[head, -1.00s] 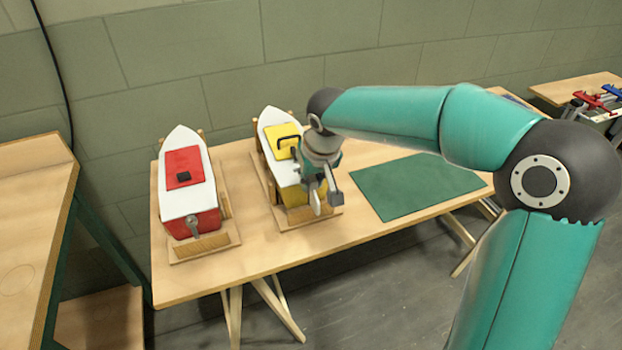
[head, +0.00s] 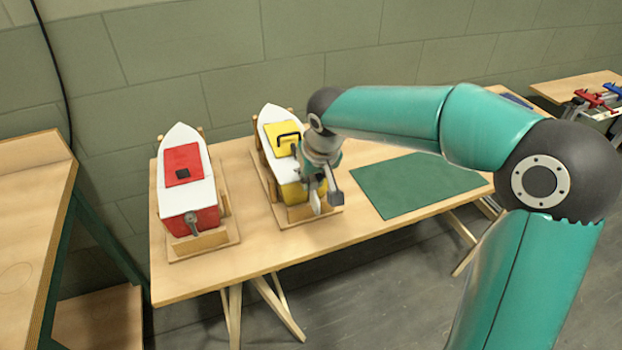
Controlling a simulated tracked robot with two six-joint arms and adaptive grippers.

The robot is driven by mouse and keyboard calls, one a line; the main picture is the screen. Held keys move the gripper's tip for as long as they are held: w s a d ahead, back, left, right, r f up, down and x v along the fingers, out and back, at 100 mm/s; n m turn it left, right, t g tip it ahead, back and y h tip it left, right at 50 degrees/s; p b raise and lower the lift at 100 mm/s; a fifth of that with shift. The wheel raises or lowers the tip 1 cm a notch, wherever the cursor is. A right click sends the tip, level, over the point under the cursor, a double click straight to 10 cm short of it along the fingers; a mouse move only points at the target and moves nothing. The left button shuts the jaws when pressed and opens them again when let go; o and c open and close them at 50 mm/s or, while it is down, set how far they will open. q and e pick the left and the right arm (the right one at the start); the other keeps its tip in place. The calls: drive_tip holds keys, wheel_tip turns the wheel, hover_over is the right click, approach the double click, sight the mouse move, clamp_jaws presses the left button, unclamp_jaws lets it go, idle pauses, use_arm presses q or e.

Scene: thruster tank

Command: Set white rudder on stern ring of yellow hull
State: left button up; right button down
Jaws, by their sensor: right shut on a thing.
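The yellow hull (head: 303,192) has a white deck and a yellow hatch with a black handle. It sits in a wooden cradle with its stern toward me. My right gripper (head: 325,194) is at its stern, shut on the white rudder (head: 316,202). The rudder hangs roughly upright, with its lower part showing below the gripper. The gripper hides the stern ring, so I cannot tell whether the rudder touches it. My left gripper is not in view.
A red hull (head: 203,220) with a white deck stands in its own cradle (head: 215,242) to the left. A green mat (head: 415,185) lies empty on the right of the table (head: 260,252). Another wooden bench (head: 40,210) stands at the far left.

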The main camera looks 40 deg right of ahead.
drive_tip(key=shift+f+b, duration=0.6)
idle(0.7)
idle(0.3)
drive_tip(key=c, duration=1)
unclamp_jaws()
drive_tip(key=shift+r, duration=0.15)
drive_tip(key=shift+r+p, duration=3.15)
drive_tip(key=shift+r, duration=0.75)
